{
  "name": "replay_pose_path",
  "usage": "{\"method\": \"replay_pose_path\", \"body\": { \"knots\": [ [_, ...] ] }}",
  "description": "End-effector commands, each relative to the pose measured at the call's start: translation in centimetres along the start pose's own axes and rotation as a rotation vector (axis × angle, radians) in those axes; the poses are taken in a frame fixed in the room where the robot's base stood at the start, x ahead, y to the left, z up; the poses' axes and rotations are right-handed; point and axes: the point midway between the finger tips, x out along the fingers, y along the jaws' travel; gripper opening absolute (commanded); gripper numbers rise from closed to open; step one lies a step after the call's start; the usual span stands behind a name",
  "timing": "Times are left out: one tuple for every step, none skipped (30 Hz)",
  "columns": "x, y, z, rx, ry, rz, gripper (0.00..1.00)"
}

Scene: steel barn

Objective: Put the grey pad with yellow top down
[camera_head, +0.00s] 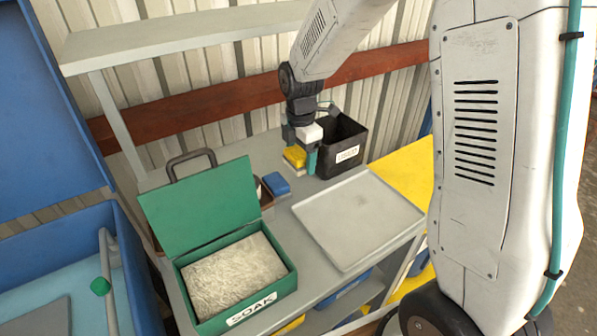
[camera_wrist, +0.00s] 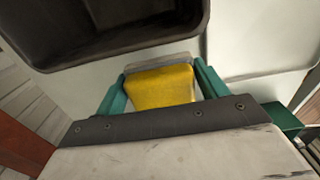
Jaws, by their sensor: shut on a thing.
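The grey pad with yellow top (camera_head: 295,156) is between the fingers of my gripper (camera_head: 301,157), beside the black bin. In the wrist view the pad (camera_wrist: 162,87) shows its yellow top, with a grey edge behind it. The green fingers of my gripper (camera_wrist: 160,88) are shut on its left and right sides. The pad is over or on the grey bench top (camera_head: 235,150); I cannot tell whether its underside touches the bench.
The black bin (camera_head: 338,150) stands close behind the pad. A blue block (camera_head: 277,184) lies nearby on the bench. A flat grey tray (camera_head: 357,219) lies to the right. An open green box labelled SOAK (camera_head: 236,316) stands in front. A shelf (camera_head: 180,33) is above.

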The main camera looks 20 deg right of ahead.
Motion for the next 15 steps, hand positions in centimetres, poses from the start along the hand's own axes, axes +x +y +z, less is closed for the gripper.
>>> {"method": "replay_pose_path", "body": {
  "knots": [
    [0.9, -0.1, 0.1, 0.001, 0.0, -0.002, 0.51],
    [1.2, -0.1, 0.1, 0.001, 0.0, -0.002, 0.51],
    [1.6, 0.0, 0.1, 0.002, 0.0, -0.001, 0.51],
    [1.8, 0.0, 0.1, 0.002, 0.0, 0.0, 0.51],
    [2.0, 0.0, 0.1, 0.002, 0.0, 0.001, 0.51],
    [2.2, 0.0, 0.2, 0.002, 0.0, 0.001, 0.51],
    [2.5, 0.0, 0.2, 0.002, 0.0, 0.0, 0.51],
    [2.7, 0.0, 0.2, 0.003, 0.0, 0.0, 0.51],
    [3.3, -0.1, 0.2, 0.003, 0.0, -0.001, 0.51],
    [3.7, -0.1, 0.2, 0.003, 0.0, -0.002, 0.51],
    [4.2, -0.1, 0.2, 0.003, 0.0, -0.003, 0.51],
    [4.8, -0.1, 0.2, 0.003, 0.0, -0.002, 0.51],
    [5.2, -0.1, 0.2, 0.003, 0.0, -0.003, 0.51],
    [5.5, -0.1, 0.2, 0.003, 0.0, -0.002, 0.51],
    [5.8, -0.1, 0.2, 0.003, 0.0, 0.0, 0.51]
  ]
}}
